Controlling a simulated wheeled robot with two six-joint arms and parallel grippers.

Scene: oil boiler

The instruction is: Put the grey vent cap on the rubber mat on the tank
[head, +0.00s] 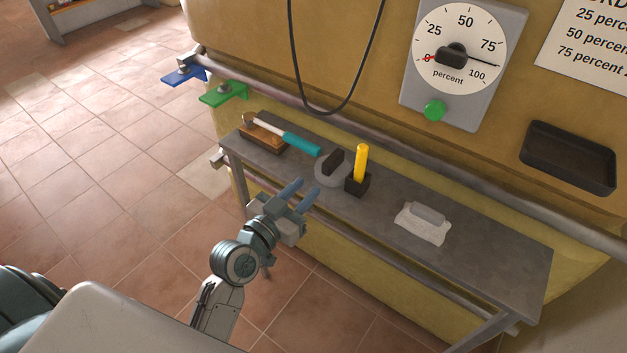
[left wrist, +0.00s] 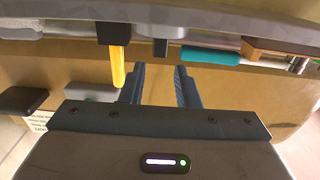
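The grey vent cap (head: 325,173), a round disc with a dark upright grip, rests on the metal bench between the teal-handled tool and the yellow-handled tool. In the left wrist view its dark grip (left wrist: 160,47) shows at the top, beyond the fingers. A black, rimmed rectangular piece (head: 568,158) on the yellow tank at the right looks like the rubber mat; it also shows in the left wrist view (left wrist: 22,101). My left gripper (head: 299,195) is open and empty, short of the cap on the bench's near side. My right gripper is not in view.
On the bench (head: 485,263) stand a teal-handled tool (head: 300,143) on a wooden block, a yellow handle (head: 361,163) in a black holder close beside the cap, and a white cloth (head: 424,228) with a grey block. A pipe rail runs behind. A black cable (head: 345,105) hangs above.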

